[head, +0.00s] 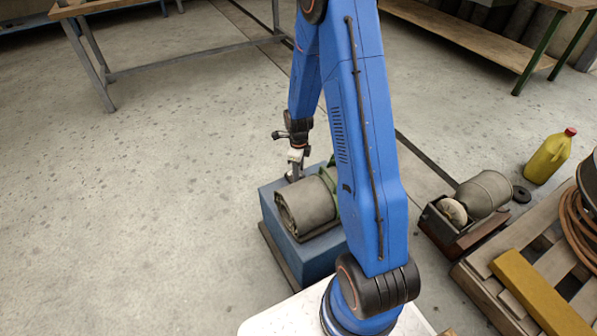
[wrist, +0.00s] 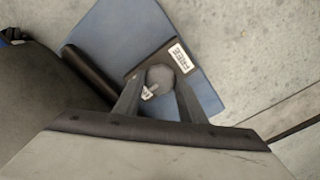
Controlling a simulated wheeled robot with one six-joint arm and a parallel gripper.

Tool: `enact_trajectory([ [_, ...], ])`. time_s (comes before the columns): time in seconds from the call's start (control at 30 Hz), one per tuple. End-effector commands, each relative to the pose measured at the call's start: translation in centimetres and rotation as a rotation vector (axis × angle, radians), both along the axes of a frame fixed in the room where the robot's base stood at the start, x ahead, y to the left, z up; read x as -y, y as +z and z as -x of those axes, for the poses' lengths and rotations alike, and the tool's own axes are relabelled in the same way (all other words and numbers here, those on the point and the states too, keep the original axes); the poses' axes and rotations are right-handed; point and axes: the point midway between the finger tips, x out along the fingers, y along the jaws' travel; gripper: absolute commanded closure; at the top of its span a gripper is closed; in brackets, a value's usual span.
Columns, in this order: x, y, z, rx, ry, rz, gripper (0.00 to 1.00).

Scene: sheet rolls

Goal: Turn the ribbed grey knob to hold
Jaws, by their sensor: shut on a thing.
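The grey knob (wrist: 160,75) sits on a dark plate (wrist: 137,73) on top of the blue block (wrist: 113,30) in the wrist view. My gripper (wrist: 158,84) is shut on the knob, one finger on each side. A white label reading FREE (wrist: 181,58) lies just beyond the knob to the upper right. A second white label (wrist: 147,93) shows partly beside the left finger; its word cannot be read. In the head view my gripper (head: 295,168) points down at the far left top of the blue block (head: 278,226); the knob is hidden there.
A grey-green roll (head: 306,206) lies on the block close to my gripper. A dark bar (wrist: 86,75) runs beside the plate. Right of my arm stand another machine (head: 465,207), a yellow jug (head: 549,157) and a pallet (head: 490,287). The floor at left is clear.

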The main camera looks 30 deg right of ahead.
Motion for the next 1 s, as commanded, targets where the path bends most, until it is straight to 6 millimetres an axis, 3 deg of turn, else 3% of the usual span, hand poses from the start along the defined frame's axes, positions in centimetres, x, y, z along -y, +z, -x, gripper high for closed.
enact_trajectory([
  [0.03,0.0,0.0,-0.1,0.001,-0.001,0.000,0.85],
  [0.07,0.0,0.0,-0.1,0.001,-0.001,0.000,0.56],
  [0.1,0.0,0.0,-0.1,0.001,-0.001,0.000,0.46],
  [0.13,0.0,0.0,0.0,0.001,-0.001,0.000,0.45],
  [0.57,0.0,0.9,-0.1,0.003,0.000,0.000,0.45],
  [1.0,0.0,8.0,-0.1,0.004,0.000,0.001,0.45],
])
